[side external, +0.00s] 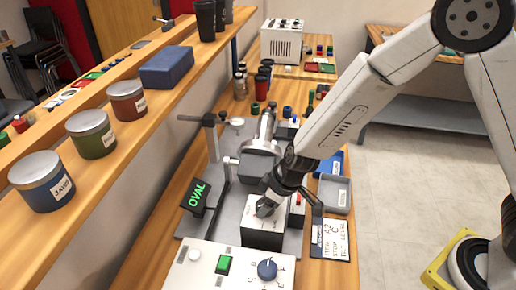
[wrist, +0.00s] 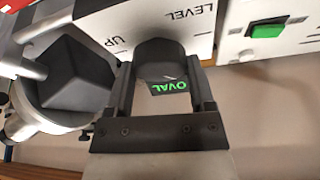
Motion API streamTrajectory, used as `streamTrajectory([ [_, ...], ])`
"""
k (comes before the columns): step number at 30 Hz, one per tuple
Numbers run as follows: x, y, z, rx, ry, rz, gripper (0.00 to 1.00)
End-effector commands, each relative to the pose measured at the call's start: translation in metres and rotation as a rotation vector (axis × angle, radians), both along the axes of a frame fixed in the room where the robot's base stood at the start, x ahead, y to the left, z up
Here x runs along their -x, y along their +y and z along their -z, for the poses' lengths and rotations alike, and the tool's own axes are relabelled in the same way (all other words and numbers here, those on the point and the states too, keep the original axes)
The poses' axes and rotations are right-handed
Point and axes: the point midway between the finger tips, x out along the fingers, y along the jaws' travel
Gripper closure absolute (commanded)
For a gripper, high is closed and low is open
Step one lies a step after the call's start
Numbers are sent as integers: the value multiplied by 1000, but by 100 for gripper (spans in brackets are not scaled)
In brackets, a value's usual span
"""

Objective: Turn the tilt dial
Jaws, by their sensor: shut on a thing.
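The tilt dial (wrist: 160,58) is a dark knob on a white-topped box (side external: 262,232). In the wrist view the box face (wrist: 100,38) carries the words LEVEL and UP beside the knob. My gripper (wrist: 160,75) is shut on the knob, one finger on each side of it. In the side view my gripper (side external: 268,205) reaches down onto the box top and hides most of the dial. I cannot tell which word the dial points to. A card (side external: 335,240) right of the box reads ITEM A2, STOP C, TILT LEVEL.
A metal cylinder fixture (side external: 262,148) stands close behind my gripper. Grey tray (side external: 334,195) at right.

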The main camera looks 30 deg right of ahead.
Motion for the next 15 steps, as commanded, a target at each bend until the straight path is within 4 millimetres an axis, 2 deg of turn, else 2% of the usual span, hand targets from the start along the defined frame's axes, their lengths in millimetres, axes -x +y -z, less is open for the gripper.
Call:
streamTrajectory([
  [5,0,-1,1,2,1,0,90],
  [6,0,-1,1,2,1,0,28],
  [9,0,-1,1,1,1,-1,0],
  [15,0,0,0,1,1,-1,0],
])
